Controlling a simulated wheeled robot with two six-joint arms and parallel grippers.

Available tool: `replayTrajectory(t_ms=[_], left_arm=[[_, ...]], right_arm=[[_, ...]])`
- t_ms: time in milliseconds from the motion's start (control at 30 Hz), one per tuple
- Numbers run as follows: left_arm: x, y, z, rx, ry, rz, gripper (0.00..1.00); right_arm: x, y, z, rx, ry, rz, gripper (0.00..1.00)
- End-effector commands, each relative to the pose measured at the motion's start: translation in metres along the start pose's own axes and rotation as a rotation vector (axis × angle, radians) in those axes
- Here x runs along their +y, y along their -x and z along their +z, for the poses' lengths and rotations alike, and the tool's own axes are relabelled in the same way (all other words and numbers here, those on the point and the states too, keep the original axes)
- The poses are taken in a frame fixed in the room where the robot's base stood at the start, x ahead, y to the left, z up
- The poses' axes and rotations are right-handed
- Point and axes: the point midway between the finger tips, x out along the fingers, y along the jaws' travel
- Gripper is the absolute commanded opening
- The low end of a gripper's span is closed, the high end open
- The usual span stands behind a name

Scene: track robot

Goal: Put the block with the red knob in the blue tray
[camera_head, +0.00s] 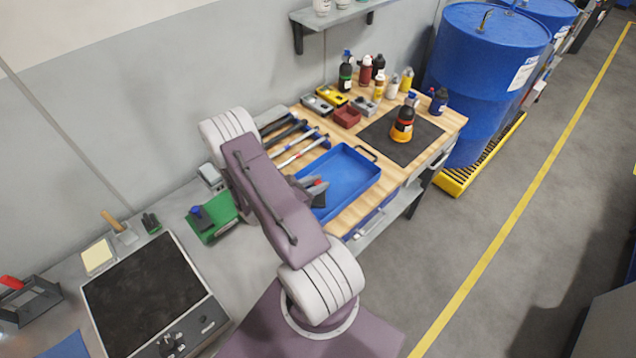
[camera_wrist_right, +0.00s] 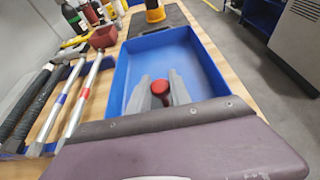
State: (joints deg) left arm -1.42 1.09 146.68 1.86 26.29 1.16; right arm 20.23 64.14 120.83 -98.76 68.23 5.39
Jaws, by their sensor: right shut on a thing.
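The blue tray (camera_head: 358,163) lies on the wooden bench top, and its bare floor also shows in the wrist view (camera_wrist_right: 165,58). My right gripper (camera_head: 317,188) is over the tray's near left part. In the wrist view the grey fingers of my right gripper (camera_wrist_right: 160,92) are closed around a red knob (camera_wrist_right: 160,87). The block under the knob is mostly hidden by the fingers. I cannot tell whether it touches the tray floor. My left gripper is not in view.
Long-handled tools (camera_head: 295,150) lie left of the tray. A small red bin (camera_head: 347,117), bottles (camera_head: 345,75) and a dark mat (camera_head: 380,142) with an orange-and-black bottle (camera_head: 402,125) are behind it. A green plate with a blue knob (camera_head: 212,222) sits left of my arm.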

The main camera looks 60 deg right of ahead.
Motion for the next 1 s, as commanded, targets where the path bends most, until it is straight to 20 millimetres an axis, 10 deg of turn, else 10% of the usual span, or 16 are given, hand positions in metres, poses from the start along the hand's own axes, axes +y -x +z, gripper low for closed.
replayTrajectory(t_ms=[100,467,1000], left_arm=[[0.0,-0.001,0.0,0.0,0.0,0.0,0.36],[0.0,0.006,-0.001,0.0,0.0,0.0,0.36],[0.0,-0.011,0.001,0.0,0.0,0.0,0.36]], right_arm=[[0.0,0.0,-0.001,0.0,0.0,0.0,0.46],[0.0,0.002,0.006,0.0,0.0,0.0,0.46],[0.001,0.112,0.002,0.0,-0.001,0.004,0.46]])
